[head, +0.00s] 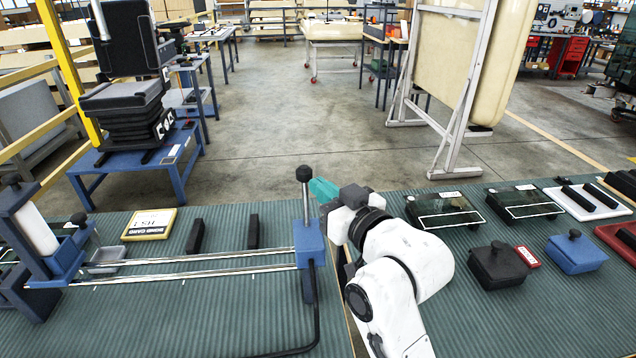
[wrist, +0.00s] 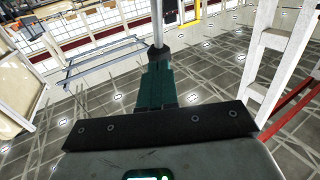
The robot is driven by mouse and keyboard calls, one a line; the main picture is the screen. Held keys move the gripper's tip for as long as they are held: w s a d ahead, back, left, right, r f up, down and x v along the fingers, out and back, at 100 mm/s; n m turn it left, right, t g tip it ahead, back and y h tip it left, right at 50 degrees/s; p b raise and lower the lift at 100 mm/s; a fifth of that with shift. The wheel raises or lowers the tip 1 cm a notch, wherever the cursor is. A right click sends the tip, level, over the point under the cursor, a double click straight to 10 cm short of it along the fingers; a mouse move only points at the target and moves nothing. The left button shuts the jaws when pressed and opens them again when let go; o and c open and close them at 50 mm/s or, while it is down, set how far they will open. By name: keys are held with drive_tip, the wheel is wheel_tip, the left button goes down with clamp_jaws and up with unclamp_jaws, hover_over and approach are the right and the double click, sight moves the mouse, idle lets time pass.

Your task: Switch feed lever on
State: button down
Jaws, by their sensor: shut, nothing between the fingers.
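The feed lever (head: 306,208) is a grey rod with a black knob on top. It stands about upright on a blue block (head: 309,240) at the right end of two rails. My gripper (head: 316,188) has teal fingers, shut and empty, just right of the rod below the knob. In the wrist view the shut fingers (wrist: 156,72) point at the rod (wrist: 157,28), which shows just beyond their tips. I cannot tell whether they touch it. The knob is outside the wrist view.
The rails (head: 190,268) run left to a blue stand with a white roll (head: 35,230). A yellow-framed sign (head: 150,224) and two black bars lie behind them. A black cable runs down from the block. Black and blue lidded boxes (head: 577,254) stand on the right bench.

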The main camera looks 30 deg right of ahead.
sight(311, 172)
drive_tip(key=shift+w+a, duration=0.15)
drive_tip(key=shift+w, duration=0.65)
drive_tip(key=shift+r, duration=0.1)
drive_tip(key=shift+w+r+p, duration=0.2)
drive_tip(key=shift+p, duration=0.7)
drive_tip(key=g+p, duration=0.1)
drive_tip(key=p, duration=0.1)
drive_tip(key=w+p, duration=0.1)
drive_tip(key=p, duration=0.1)
drive_tip(key=shift+w+d+r+m+g, duration=0.2)
drive_tip(key=shift+d+r+m+g, duration=0.1)
drive_tip(key=shift+m+g, duration=0.1)
drive_tip(key=w+d+f+m+g+p, duration=0.1)
drive_tip(key=w+d+f+g+p, duration=0.1)
drive_tip(key=w, duration=0.3)
drive_tip(key=shift+w+f+p, duration=0.4)
drive_tip(key=shift+f+p, duration=0.45)
drive_tip(key=shift+f, duration=0.15)
drive_tip(key=shift+a, duration=0.1)
